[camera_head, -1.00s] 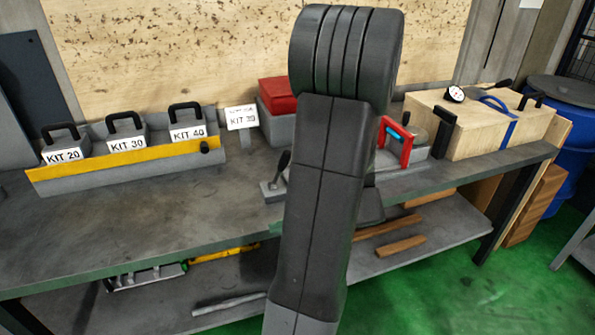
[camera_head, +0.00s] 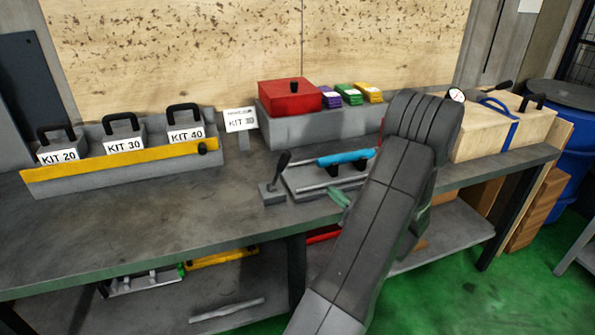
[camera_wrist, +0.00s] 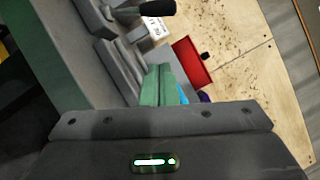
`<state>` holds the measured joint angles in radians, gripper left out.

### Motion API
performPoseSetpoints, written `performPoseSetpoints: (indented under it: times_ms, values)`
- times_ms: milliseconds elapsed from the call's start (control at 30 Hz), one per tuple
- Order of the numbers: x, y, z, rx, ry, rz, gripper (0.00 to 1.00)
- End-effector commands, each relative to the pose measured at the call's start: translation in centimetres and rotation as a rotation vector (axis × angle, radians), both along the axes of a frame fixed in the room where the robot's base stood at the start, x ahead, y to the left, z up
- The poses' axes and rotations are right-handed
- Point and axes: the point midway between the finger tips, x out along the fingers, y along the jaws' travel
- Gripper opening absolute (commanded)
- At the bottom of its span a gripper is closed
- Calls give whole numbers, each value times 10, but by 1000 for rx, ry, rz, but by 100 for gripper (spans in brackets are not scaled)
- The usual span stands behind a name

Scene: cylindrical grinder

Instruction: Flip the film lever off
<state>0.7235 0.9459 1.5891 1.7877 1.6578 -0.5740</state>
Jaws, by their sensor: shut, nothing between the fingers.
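A lever with a black handle (camera_head: 281,167) stands on a small grey base (camera_head: 272,193) near the middle of the bench, its handle tilted up and to the right. Its black grip (camera_wrist: 157,8) also shows at the top edge of the wrist view. No label on it can be read. My gripper (camera_head: 338,198) has green fingers and is to the right of the lever, apart from it. In the wrist view the fingers (camera_wrist: 158,84) are together with nothing between them. My arm hides part of the bench right of the lever.
A grey fixture with a blue-handled bar (camera_head: 345,158) lies right of the lever. Behind are a red-lidded box (camera_head: 290,96) and a small sign (camera_head: 240,120). A grey kit rack with a yellow front (camera_head: 120,168) stands left. The bench front left (camera_head: 130,225) is clear.

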Motion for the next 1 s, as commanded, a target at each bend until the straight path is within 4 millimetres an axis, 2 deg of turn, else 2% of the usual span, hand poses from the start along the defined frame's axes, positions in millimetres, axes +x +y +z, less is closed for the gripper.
performPoseSetpoints:
  times_ms: [200, 367, 767, 1000]
  values:
    - [2, 2, 1, 0, 1, 3, 0]
    - [14, 14, 5, -1, 1, 5, 0]
    - [75, 68, 22, -1, 2, 6, 0]
    - [75, 96, 34, 0, 3, 4, 0]
